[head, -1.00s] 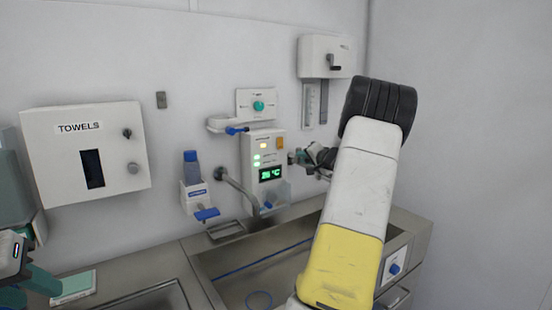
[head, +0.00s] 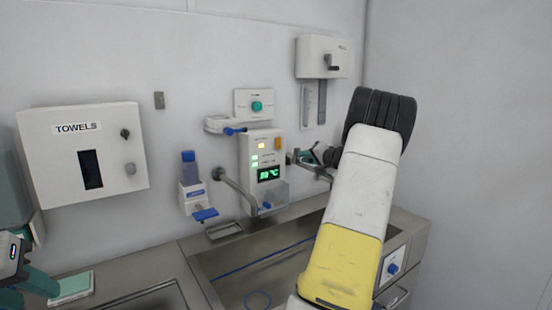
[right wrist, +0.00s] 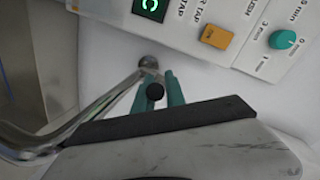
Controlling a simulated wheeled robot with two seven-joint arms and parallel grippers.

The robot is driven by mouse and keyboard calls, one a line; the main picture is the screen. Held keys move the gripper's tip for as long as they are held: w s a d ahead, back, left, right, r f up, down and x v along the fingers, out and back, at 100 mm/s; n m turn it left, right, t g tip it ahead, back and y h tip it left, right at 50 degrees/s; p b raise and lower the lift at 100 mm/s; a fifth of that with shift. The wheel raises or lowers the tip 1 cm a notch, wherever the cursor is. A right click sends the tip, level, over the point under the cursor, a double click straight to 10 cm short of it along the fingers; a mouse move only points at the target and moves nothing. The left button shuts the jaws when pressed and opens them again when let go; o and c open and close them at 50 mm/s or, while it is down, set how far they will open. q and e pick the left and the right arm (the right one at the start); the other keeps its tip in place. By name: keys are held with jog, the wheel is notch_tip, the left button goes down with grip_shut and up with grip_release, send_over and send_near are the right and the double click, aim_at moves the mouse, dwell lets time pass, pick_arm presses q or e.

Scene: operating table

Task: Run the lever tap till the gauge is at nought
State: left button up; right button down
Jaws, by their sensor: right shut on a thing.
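The tap panel (head: 248,172) is on the back wall with a green temperature display (head: 269,175), which seems to read in the thirties °C. A bent metal spout (head: 236,187) comes out beside it. My right gripper (head: 306,157) is at the panel's right side, partly hidden by my forearm. My left gripper (head: 26,289) is open at the left edge.
A steel sink (head: 208,268) lies below the panel. A towel box (head: 60,180), a blue-topped soap bottle (head: 189,165) and a timer knob (head: 257,106) are on the wall. A blue knob (head: 393,268) is on the sink's front right.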

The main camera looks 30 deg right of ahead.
jog(key=c, duration=1.5)
grip_release()
jog(key=shift+v, duration=3.95)
